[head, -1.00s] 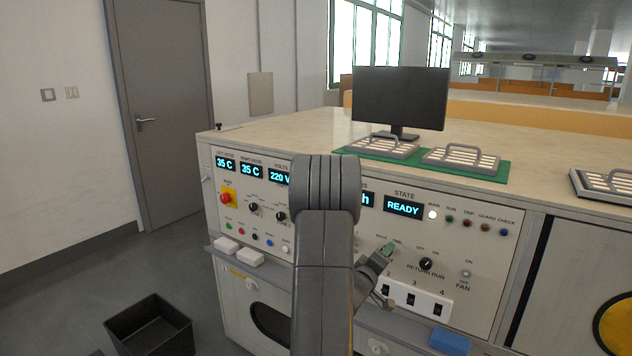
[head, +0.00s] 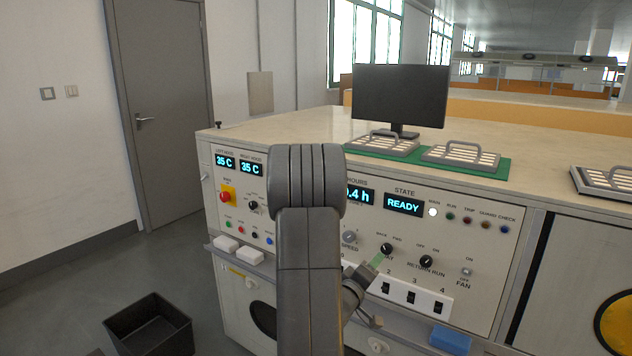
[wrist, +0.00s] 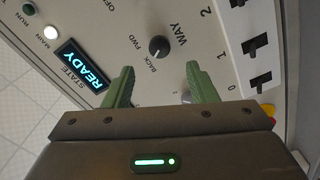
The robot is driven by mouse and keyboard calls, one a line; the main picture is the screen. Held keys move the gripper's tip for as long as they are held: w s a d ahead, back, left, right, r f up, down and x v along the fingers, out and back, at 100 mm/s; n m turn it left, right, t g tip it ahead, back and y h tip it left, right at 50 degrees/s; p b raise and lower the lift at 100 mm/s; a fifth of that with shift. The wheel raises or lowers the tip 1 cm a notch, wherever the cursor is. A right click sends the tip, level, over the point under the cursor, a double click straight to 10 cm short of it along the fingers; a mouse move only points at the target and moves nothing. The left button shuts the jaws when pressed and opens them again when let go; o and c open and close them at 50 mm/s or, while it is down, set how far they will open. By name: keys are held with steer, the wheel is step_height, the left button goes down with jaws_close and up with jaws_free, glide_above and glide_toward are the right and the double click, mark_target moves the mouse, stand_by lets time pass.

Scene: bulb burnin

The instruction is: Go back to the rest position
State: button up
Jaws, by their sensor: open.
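My gripper (wrist: 160,82) shows two green fingers, spread apart with nothing between them in the wrist view. The WAY knob (wrist: 159,47), marked BACK and FWD, is just beyond the fingertips, apart from them as far as I can tell. In the head view a green finger (head: 377,260) shows just below and left of that knob (head: 386,249), in front of the panel. My arm covers the middle of the panel, including the volts display.
The control panel (head: 470,262) reads READY on its state display (head: 404,203). Switches (head: 411,297) and a ledge with a blue block (head: 450,340) are below. A monitor (head: 400,97) and handled trays (head: 460,157) stand on the bench top. A black bin (head: 150,328) is on the floor.

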steer(key=x, duration=0.8)
steer(key=shift+w+d+p, duration=0.1)
steer(key=shift+d+p, duration=0.05)
steer(key=shift+p, duration=0.15)
steer(key=shift+f+m+b, duration=0.15)
steer(key=shift+m+b, duration=0.2)
steer(key=shift+m, duration=0.55)
steer(key=m+b, duration=0.2)
steer(key=m, duration=0.1)
steer(key=m+b, duration=0.4)
steer(key=m, duration=0.3)
steer(key=shift+m, duration=0.3)
glide_toward(385, 251)
steer(key=shift+x, duration=1.2)
